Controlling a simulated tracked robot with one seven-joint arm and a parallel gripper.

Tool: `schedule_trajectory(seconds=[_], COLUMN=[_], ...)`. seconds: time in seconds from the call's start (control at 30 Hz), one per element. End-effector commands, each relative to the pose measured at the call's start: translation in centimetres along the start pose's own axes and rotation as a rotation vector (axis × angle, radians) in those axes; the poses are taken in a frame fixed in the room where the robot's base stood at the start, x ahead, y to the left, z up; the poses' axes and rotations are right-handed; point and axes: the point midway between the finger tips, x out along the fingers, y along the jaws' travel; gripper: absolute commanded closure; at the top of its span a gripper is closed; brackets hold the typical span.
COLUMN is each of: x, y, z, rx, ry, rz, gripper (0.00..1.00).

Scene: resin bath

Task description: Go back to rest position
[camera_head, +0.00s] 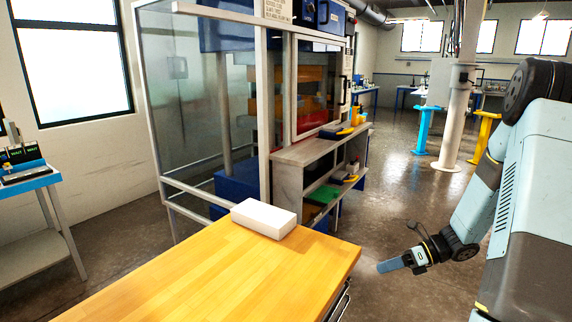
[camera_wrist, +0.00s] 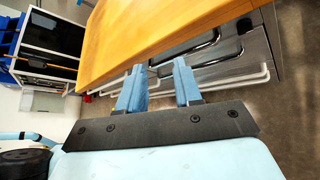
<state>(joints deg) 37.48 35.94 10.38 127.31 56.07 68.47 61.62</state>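My gripper (camera_head: 388,266) hangs low in the head view, to the right of the wooden table and over the open floor. In the wrist view its two blue fingers (camera_wrist: 158,67) stand apart with a gap between them. Nothing is held between them. The fingers point toward the table's side, where drawers with dark handles (camera_wrist: 215,45) show. I cannot tell the exact distance to the drawers.
The wooden table (camera_head: 215,280) bears a white box (camera_head: 264,218) at its far edge. Behind it stand a grey shelf (camera_head: 290,160) and a glass-walled enclosure (camera_head: 205,110). A blue post (camera_head: 424,130) and yellow post (camera_head: 484,135) stand farther back. Floor right of the table is clear.

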Motion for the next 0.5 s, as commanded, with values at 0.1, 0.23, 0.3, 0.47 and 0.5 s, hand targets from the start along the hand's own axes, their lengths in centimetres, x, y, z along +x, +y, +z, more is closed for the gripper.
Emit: schedule_trajectory(seconds=[0.1,0.23,0.3,0.47,0.5], x=[-0.2,-0.4,-0.5,-0.9,-1.0], y=[2.3,4.7,6.0,8.9,9.6], z=[1.3,2.3,2.9,3.9,4.1], rx=[-0.14,-0.292,-0.374,-0.562,-0.608], ry=[0.091,0.187,0.239,0.355,0.384], rz=[-0.013,-0.021,-0.024,-0.027,-0.027], gripper=[0.66,0.66,0.66,0.66,0.66])
